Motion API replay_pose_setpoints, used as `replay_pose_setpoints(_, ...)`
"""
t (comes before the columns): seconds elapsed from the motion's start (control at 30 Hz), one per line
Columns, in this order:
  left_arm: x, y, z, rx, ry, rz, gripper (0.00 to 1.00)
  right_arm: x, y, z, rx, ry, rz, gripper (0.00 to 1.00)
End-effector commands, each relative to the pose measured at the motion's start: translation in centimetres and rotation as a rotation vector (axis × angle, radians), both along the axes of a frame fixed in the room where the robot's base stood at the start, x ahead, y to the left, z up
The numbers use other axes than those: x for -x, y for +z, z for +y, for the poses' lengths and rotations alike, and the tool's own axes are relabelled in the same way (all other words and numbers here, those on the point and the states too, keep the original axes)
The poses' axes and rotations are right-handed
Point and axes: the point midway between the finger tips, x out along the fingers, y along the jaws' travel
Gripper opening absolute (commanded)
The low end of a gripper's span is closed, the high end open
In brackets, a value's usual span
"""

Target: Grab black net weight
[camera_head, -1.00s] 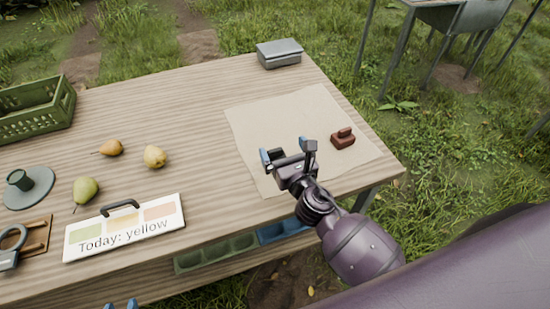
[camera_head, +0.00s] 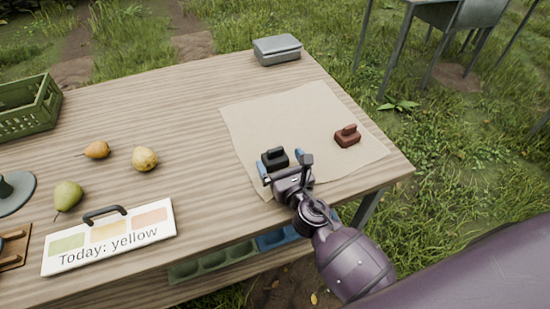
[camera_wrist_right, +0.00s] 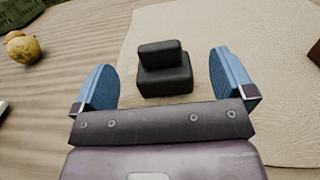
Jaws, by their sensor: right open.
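The black net weight (camera_head: 275,158) is a small dark block with a raised grip, standing on the left part of the beige sheet on the table. In the right wrist view the black net weight (camera_wrist_right: 165,72) stands upright ahead of the jaws, centred between the blue fingertips. My right gripper (camera_head: 281,168) is open and empty, just on the near side of the weight. Its two blue fingers also show in the right wrist view (camera_wrist_right: 165,85), spread wider than the weight. My left gripper is out of view.
A red-brown weight (camera_head: 347,136) stands on the right of the beige sheet (camera_head: 300,115). A grey case (camera_head: 277,50) stands at the far edge. A sign reading "Today: yellow" (camera_head: 110,237), pears (camera_head: 145,158) and a green crate (camera_head: 28,108) are left.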

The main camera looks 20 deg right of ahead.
Motion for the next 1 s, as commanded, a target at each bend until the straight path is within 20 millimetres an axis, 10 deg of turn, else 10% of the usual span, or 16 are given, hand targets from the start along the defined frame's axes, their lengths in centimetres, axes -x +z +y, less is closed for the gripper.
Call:
replay_pose_setpoints(0.67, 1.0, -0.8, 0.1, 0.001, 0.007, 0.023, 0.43, -5.1, 0.0, 0.2, 0.000, -0.001, 0.000, 1.00)
replay_pose_setpoints(1.0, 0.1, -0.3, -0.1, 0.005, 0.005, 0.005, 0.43, -5.1, 0.0, 0.2, 0.000, -0.001, 0.000, 0.51)
